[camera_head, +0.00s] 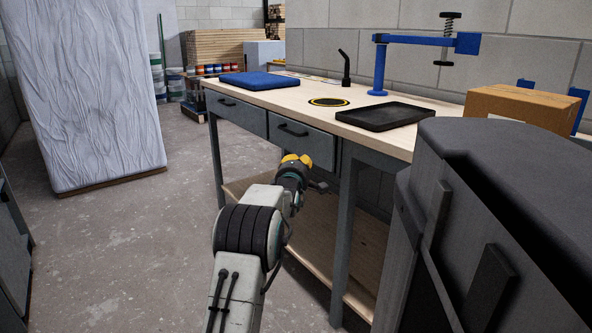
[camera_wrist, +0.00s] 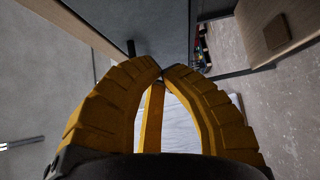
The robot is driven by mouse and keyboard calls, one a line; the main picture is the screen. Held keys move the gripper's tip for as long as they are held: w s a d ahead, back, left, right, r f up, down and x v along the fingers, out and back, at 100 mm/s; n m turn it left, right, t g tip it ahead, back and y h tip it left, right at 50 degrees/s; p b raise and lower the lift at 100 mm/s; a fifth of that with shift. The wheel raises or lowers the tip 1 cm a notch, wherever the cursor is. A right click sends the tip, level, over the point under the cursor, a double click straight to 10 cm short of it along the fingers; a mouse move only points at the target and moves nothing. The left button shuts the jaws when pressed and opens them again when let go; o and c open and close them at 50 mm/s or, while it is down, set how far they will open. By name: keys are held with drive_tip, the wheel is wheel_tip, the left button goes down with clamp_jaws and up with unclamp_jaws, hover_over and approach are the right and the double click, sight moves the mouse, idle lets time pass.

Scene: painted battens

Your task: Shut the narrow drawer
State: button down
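The workbench has two grey drawer fronts under its top, a left one (camera_head: 236,115) and a right one (camera_head: 306,146), each with a dark bar handle. Both look close to flush in the head view; I cannot tell how far either stands out, or which is the narrow one. My gripper (camera_head: 297,158) is in front of the right drawer, near its lower edge. In the wrist view my gripper (camera_wrist: 162,70) has its yellow fingertips together with nothing seen between them. A grey panel (camera_wrist: 165,30) with a dark handle lies just beyond the tips; contact cannot be told.
A wrapped panel (camera_head: 85,95) stands at left. The floor (camera_head: 120,240) between is clear.

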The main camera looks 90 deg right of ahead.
drive_tip(key=shift+w+a+p, duration=0.2)
drive_tip(key=shift+a+p, duration=0.15)
drive_tip(key=shift+a, duration=2.45)
